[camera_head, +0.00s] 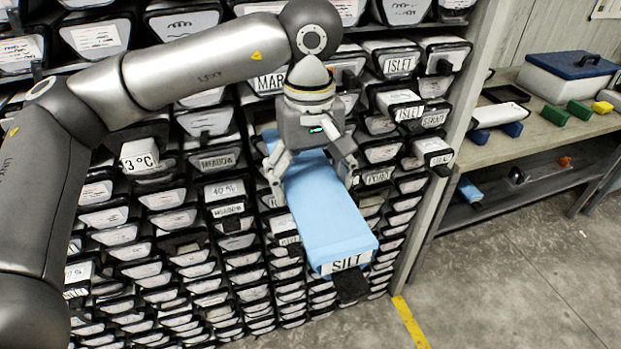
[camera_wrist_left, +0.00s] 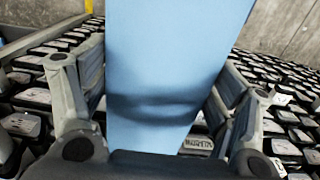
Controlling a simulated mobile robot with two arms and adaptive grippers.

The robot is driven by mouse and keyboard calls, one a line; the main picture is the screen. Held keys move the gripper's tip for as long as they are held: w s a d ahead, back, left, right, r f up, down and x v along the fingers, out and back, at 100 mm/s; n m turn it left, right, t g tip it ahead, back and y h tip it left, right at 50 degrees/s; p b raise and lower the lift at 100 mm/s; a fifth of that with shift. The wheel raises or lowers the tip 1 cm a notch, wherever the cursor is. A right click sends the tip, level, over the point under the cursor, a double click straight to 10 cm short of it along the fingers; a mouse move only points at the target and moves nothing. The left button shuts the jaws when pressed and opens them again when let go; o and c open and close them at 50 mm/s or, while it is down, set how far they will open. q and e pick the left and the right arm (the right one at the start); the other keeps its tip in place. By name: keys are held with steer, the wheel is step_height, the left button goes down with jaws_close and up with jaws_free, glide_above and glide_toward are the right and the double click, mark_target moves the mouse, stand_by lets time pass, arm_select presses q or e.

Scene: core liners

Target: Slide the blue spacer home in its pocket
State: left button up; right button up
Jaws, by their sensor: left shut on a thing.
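The blue spacer (camera_head: 322,208) is a long light-blue block with a white "SILT" label on its near lower end. My left gripper (camera_head: 314,182) is shut across its width, one finger on each side, in front of the rack (camera_head: 215,162). The spacer juts from the rack face toward the camera and tilts down to the right. Its far end is behind the gripper, so I cannot tell how much is in a pocket. In the left wrist view the spacer (camera_wrist_left: 175,50) fills the space between both fingers of the gripper (camera_wrist_left: 160,105). My right gripper is not in view.
Several labelled black-and-white liner ends fill the rack closely around the spacer, some sticking out, such as the "3°C" one (camera_head: 140,156). A bench (camera_head: 545,130) at right holds a blue-lidded box (camera_head: 570,72) and small coloured blocks. Open concrete floor lies lower right.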

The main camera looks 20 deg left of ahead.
mark_target(299, 155)
arm_select(q)
steer(key=w+a, duration=0.2)
steer(key=w, duration=0.1)
steer(key=shift+w+a, duration=0.55)
steer(key=shift+w, duration=0.3)
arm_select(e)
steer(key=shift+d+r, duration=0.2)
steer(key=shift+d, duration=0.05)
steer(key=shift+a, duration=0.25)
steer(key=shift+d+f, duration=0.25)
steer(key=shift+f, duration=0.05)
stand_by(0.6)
arm_select(q)
steer(key=shift+w+a, duration=0.1)
steer(key=shift+w, duration=0.05)
stand_by(0.5)
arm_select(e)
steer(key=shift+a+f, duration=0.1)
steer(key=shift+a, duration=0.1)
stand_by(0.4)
arm_select(q)
steer(key=shift+b, duration=0.4)
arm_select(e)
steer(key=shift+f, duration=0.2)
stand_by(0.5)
arm_select(q)
steer(key=shift+r, duration=0.1)
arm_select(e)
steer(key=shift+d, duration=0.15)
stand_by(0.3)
